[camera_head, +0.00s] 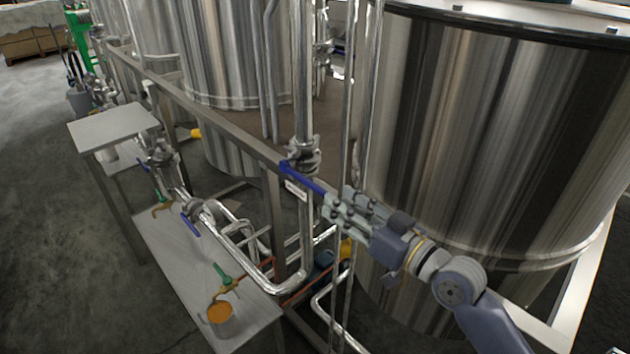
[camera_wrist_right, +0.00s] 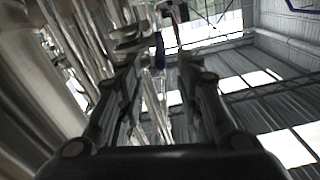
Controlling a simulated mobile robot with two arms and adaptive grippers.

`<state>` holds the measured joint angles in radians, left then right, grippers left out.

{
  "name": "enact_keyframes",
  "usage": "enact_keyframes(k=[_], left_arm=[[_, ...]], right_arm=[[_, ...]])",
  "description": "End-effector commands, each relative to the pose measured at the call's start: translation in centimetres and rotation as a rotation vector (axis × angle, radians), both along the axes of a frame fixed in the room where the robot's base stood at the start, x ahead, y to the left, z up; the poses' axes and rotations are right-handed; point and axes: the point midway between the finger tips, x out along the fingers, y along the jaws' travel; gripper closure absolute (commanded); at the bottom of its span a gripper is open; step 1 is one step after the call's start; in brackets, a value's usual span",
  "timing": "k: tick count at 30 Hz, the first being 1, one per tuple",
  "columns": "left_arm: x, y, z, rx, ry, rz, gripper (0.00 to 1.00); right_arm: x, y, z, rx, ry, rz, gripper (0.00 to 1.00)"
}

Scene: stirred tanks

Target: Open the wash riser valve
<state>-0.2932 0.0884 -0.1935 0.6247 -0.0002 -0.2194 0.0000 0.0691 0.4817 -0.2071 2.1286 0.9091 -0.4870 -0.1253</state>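The riser valve (camera_head: 302,157) sits on a vertical steel pipe at the middle of the head view. Its blue lever handle (camera_head: 303,178) slants down to the right, and a small white tag (camera_head: 296,190) hangs below it, too small to read. My right gripper (camera_head: 336,203) is at the lower right end of the handle. In the right wrist view, the two fingers of this gripper (camera_wrist_right: 158,72) are apart. The blue handle (camera_wrist_right: 159,50) shows in the gap, near the fingertips. I cannot tell whether a finger touches it. My left gripper is not in view.
A large steel tank (camera_head: 490,130) stands close to my right arm. A grey frame rail (camera_head: 225,128) runs behind the pipe. Lower left are another blue-handled valve (camera_head: 190,226), green-handled valves (camera_head: 222,273) and an orange-filled cup (camera_head: 219,314) on a low bench (camera_head: 180,262).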

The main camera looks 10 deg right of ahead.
Motion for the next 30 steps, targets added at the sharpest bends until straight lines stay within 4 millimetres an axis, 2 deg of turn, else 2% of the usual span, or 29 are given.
enact_keyframes(k=[1, 6, 12, 18, 26, 30], left_arm=[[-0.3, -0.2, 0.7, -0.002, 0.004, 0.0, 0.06], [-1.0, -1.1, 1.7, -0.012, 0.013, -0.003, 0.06], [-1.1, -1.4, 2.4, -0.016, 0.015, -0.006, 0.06], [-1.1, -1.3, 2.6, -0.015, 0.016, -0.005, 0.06], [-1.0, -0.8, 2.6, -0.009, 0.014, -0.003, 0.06], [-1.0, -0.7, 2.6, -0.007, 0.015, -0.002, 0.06]], right_arm=[[0.9, 0.6, 0.5, 0.004, -0.001, 0.0, 0.67], [3.6, 2.6, 0.4, 0.004, 0.001, 0.0, 0.67], [5.8, 4.2, 0.3, 0.002, 0.0, 0.0, 0.67], [6.7, 4.9, 0.1, 0.0, 0.0, -0.001, 0.67], [6.8, 4.9, 0.0, -0.001, 0.0, -0.001, 0.67], [6.8, 4.9, 0.0, -0.001, 0.0, -0.001, 0.96]])
